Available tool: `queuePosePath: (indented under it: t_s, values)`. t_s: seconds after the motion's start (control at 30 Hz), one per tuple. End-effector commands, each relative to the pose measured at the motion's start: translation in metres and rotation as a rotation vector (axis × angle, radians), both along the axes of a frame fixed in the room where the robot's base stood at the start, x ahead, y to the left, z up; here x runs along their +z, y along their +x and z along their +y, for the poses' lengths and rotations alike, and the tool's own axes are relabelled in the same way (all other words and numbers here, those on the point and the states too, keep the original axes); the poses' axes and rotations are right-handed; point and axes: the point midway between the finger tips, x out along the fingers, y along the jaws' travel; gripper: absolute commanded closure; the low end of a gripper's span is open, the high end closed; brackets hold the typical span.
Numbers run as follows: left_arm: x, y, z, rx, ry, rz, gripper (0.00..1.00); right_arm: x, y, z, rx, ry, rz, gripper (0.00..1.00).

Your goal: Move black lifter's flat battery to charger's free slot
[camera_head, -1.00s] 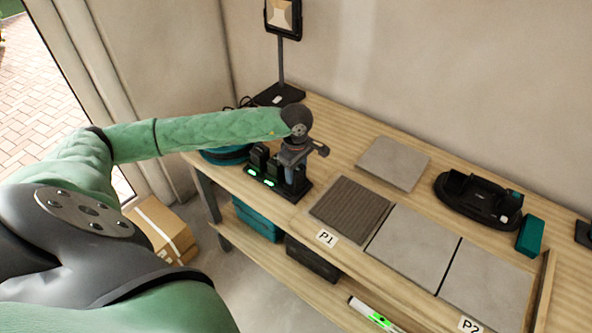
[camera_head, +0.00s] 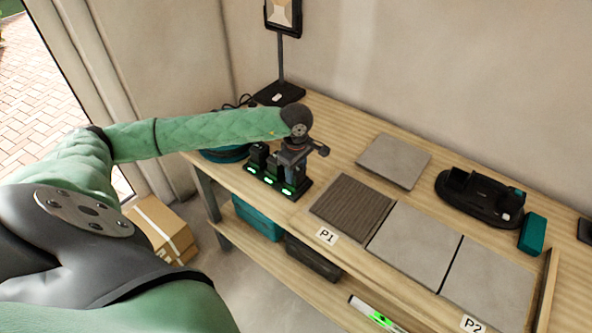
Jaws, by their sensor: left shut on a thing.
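The charger (camera_head: 302,192) is a dark base on the left part of the workbench, with green lights along its front. Dark batteries (camera_head: 258,154) stand upright in its left and middle slots. My left gripper (camera_head: 293,166) is over its right end, pointing down. It is shut on a dark battery (camera_head: 289,180), mostly hidden by the gripper, at the right slot. I cannot tell whether it is fully seated. The black lifter (camera_head: 480,198) lies at the right of the bench, away from my gripper. My right gripper is out of view.
A ribbed dark tile (camera_head: 351,208) and pale tiles (camera_head: 414,245) lie along the bench front, with a loose pale tile (camera_head: 394,161) behind. A teal block (camera_head: 532,234) is beside the lifter. A lamp (camera_head: 280,92) stands behind the charger.

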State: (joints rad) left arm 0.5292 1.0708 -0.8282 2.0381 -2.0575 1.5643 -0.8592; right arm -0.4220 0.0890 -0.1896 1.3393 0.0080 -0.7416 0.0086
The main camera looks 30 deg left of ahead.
Motion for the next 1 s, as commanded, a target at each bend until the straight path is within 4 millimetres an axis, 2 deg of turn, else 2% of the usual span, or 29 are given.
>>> queuePosePath:
  t_s: [0.17,0.2,0.3,0.67,0.77,1.0]
  values:
    - [0.000,0.000,0.000,0.000,0.000,0.000,0.80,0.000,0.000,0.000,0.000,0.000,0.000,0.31]
    - [0.000,0.000,0.000,0.000,0.000,0.000,0.47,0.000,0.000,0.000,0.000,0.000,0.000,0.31]
    - [0.000,0.000,0.000,0.000,0.000,0.000,0.27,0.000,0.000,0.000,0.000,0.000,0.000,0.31]
    - [0.003,0.000,0.000,0.000,0.000,-0.001,0.27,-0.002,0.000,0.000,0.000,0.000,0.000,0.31]
    - [0.012,0.001,0.000,0.000,0.001,-0.003,0.27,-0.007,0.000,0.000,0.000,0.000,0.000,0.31]
    - [0.049,0.001,0.000,0.000,0.001,-0.003,0.27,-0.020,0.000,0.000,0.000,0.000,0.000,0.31]
